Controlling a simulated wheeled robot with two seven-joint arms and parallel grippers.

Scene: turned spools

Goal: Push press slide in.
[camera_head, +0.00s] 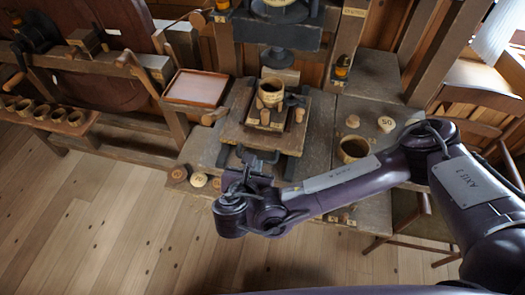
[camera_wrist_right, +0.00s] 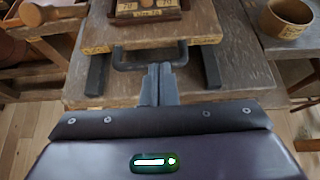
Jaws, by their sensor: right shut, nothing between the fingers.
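The press slide (camera_head: 235,132) is a wooden board on dark rails, and it sticks out at the front of the press (camera_head: 277,32). A small wooden cup (camera_head: 270,92) stands on the block on top of it. A black U-shaped handle (camera_wrist_right: 122,62) is on the slide's front edge in the right wrist view. My right gripper (camera_head: 247,172) is in front of the slide; its shut, empty fingertips (camera_wrist_right: 160,68) are at the handle's bar. I cannot tell whether they touch it. My left gripper is out of view.
A shallow tray (camera_head: 196,88) stands left of the slide. A wooden bowl (camera_head: 353,149) and round pieces (camera_head: 386,124) are on the bench to the right. Several cups (camera_head: 42,112) line a shelf at far left. More round pieces (camera_head: 198,179) lie at the bench's front edge.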

